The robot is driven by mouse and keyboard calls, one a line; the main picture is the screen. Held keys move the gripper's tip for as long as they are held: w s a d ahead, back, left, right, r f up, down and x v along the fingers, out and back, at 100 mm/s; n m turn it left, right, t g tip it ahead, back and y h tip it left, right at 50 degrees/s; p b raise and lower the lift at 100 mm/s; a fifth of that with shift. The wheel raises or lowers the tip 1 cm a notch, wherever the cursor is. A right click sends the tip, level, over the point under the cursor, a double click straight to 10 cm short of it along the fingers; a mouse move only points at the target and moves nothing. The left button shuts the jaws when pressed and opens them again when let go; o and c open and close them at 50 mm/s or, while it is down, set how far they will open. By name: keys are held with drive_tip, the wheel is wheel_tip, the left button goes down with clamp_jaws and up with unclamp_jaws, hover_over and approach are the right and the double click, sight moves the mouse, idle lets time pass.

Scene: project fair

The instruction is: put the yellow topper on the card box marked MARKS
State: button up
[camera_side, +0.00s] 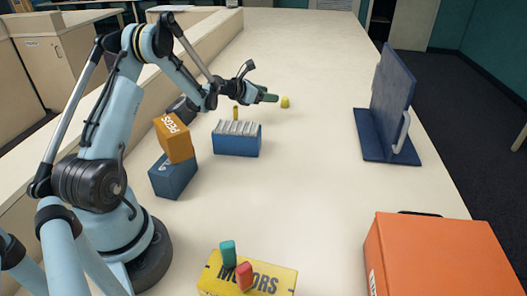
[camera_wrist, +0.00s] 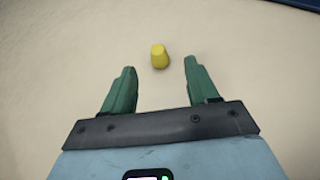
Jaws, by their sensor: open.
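A small yellow topper (camera_side: 285,102) stands on the bench just beyond my gripper's fingertips. It also shows in the wrist view (camera_wrist: 159,56), ahead of and between the two green fingers. My gripper (camera_side: 269,96) is open and empty; its fingers (camera_wrist: 158,78) stand apart and do not touch the topper. I cannot read MARKS on any box. A dark blue box (camera_side: 173,178) shows partly hidden lettering on top, under a tilted orange box marked PEGS (camera_side: 174,139).
A blue holder with pale ridged contents (camera_side: 237,144) stands nearer the camera than my gripper, with a small yellow piece (camera_side: 235,112) behind it. A blue panel (camera_side: 392,103) and orange case (camera_side: 445,255) stand right.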

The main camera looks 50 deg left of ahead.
drive_tip(key=s+d+r+m+g+h, duration=0.1)
drive_tip(key=s+d+r+m, duration=0.25)
drive_tip(key=d+m, duration=0.3)
drive_tip(key=s+d+r+m+g, duration=0.2)
drive_tip(key=d+r+m, duration=0.25)
drive_tip(key=d, duration=0.25)
drive_tip(key=s+d+r+m+g+h, duration=0.1)
drive_tip(key=s+d+r+m, duration=0.15)
drive_tip(key=d+m, duration=0.45)
drive_tip(key=s+d+m+g+y, duration=0.1)
drive_tip(key=s+d+m, duration=0.3)
drive_tip(key=s+m, duration=0.4)
drive_tip(key=s+d+f+m+g, duration=0.1)
drive_tip(key=s+d+m, duration=0.4)
drive_tip(key=s+m, duration=0.3)
drive_tip(key=shift+y, duration=0.4)
drive_tip(key=shift+o, duration=0.5)
drive_tip(key=shift+s+f+m, duration=0.35)
drive_tip(key=shift+s+m, duration=0.05)
drive_tip(key=shift+m, duration=0.2)
